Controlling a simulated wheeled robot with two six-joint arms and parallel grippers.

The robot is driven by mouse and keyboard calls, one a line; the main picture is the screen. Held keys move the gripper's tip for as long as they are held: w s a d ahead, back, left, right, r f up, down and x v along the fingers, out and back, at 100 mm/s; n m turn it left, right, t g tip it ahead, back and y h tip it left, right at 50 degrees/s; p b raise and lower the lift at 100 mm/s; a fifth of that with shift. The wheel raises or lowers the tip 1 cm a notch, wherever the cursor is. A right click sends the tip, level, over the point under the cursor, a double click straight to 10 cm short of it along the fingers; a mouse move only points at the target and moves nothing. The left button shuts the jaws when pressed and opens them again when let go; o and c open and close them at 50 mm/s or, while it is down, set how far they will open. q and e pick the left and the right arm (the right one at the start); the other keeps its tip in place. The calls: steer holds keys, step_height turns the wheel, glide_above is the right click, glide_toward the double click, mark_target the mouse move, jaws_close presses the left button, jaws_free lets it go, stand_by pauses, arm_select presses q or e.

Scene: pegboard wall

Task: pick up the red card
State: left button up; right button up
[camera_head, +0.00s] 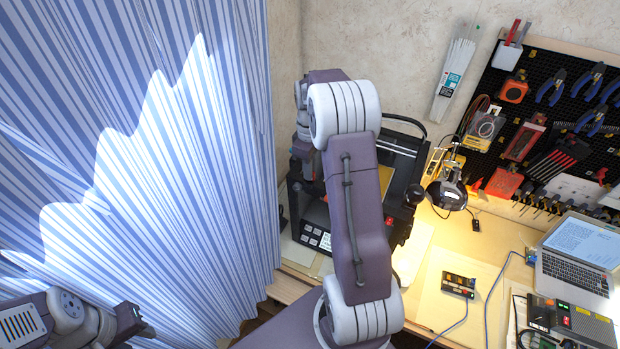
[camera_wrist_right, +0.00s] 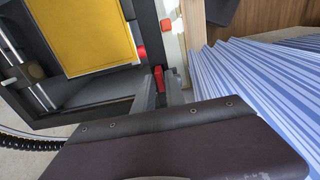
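A narrow red piece, which looks like the red card seen edge-on (camera_wrist_right: 159,79), stands between the fingertips of my right gripper (camera_wrist_right: 160,88) in the right wrist view. The fingers are close together on either side of it. In the head view my right arm covers most of this spot, and the fingertips and card are hidden there. My left arm is at the lower left of the head view, away from the workbench; its fingers cannot be made out.
A dark 3D printer (camera_head: 315,235) with a yellow plate (camera_wrist_right: 85,30) is beside my right gripper. A striped curtain (camera_head: 150,150) hangs on the left. A lamp (camera_head: 447,190), a small electronic box (camera_head: 458,284) and a laptop (camera_head: 575,262) stand on the bench (camera_head: 430,310). A pegboard with tools is behind.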

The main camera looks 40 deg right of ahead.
mark_target(314, 173)
jaws_close()
steer(key=shift+r, duration=0.1)
steer(key=shift+r, duration=0.25)
steer(key=r+b, duration=0.1)
steer(key=s+r, duration=0.1)
steer(key=r+b, duration=0.1)
steer(key=r, duration=0.1)
steer(key=shift+s+d+b, duration=0.15)
steer(key=shift+d+b, duration=0.15)
steer(key=s+d+r+b, duration=0.3)
steer(key=s+r, duration=0.3)
steer(key=s, duration=0.3)
steer(key=w+a+f+m+b, duration=0.1)
steer(key=a+f+b, duration=0.4)
steer(key=a+f, duration=0.5)
steer(key=w+a+f+m+b, duration=0.2)
steer(key=a+f+m+b, duration=0.2)
steer(key=a+f, duration=0.7)
step_height(314, 173, down, 7)
steer(key=shift+a+r+b, duration=0.1)
steer(key=shift+a+b, duration=0.2)
steer(key=shift+b, duration=0.15)
